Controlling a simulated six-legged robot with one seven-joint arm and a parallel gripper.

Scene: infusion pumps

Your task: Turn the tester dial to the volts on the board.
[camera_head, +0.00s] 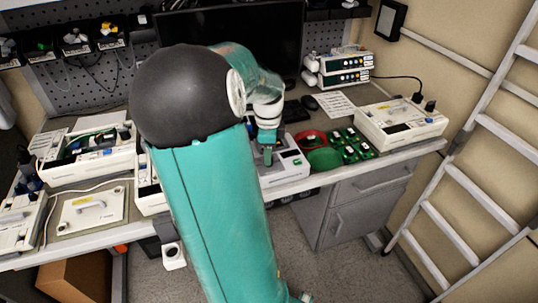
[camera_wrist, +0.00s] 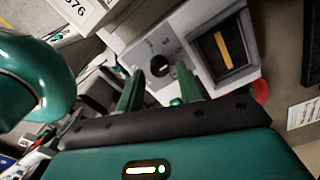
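The tester (camera_head: 289,172) is a pale box with a grey top near the bench's front edge, partly hidden by my arm in the head view. Beside the dial is a dark window with an orange strip (camera_wrist: 223,49). My gripper (camera_wrist: 160,88) has two green fingers standing apart, open, with the dial showing between their tips. I cannot tell whether they touch it. In the head view my gripper (camera_head: 270,156) is over the tester. No volts reading is legible.
Red (camera_head: 309,138) and green dishes (camera_head: 324,158) and several green circuit boards (camera_head: 358,146) lie right of the tester. A white pump (camera_head: 400,122) is farther right. Opened devices (camera_head: 90,155) crowd the left.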

